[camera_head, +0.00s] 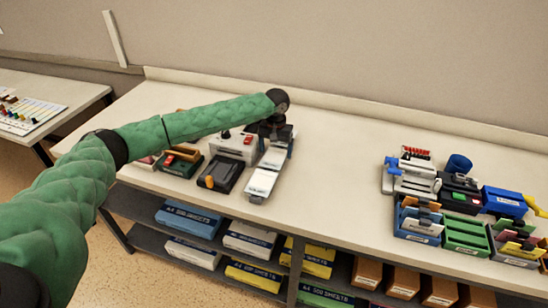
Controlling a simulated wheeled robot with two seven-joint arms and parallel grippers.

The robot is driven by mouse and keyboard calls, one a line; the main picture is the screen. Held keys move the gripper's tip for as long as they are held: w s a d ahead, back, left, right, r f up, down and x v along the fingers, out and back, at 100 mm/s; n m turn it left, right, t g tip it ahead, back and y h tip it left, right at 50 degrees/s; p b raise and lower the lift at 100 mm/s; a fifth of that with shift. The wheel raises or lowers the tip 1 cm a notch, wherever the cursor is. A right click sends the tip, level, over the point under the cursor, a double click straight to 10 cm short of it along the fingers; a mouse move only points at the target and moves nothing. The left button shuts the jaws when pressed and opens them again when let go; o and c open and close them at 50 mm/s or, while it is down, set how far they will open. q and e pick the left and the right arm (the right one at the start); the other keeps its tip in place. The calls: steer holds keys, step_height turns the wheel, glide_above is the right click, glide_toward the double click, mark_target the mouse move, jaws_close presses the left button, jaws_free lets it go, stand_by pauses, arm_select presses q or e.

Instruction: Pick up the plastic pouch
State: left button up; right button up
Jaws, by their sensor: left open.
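My left arm reaches in from the left, and its dark gripper (277,132) is over the back end of a narrow grey holder on the bench. The gripper is open, but its fingers are small and dark here. White flat pieces (262,182) with printed labels lie in the holder, in front of the gripper. I cannot tell whether one of them is the plastic pouch, and no other pouch can be made out clearly. What is directly below the gripper is partly hidden by it. My right gripper is out of view.
A black device (219,174) and a white box with a red top part (233,146) stand close left of the gripper. A blue cup (458,165), green tray (466,235) and other office things crowd the right. The bench middle (335,165) is clear. A wall runs behind.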

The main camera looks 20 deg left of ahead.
arm_select(q)
steer(key=shift+f+p, duration=0.2)
steer(key=shift+p, duration=0.25)
stand_by(0.8)
steer(key=shift+c, duration=0.4)
steer(key=c, duration=0.7)
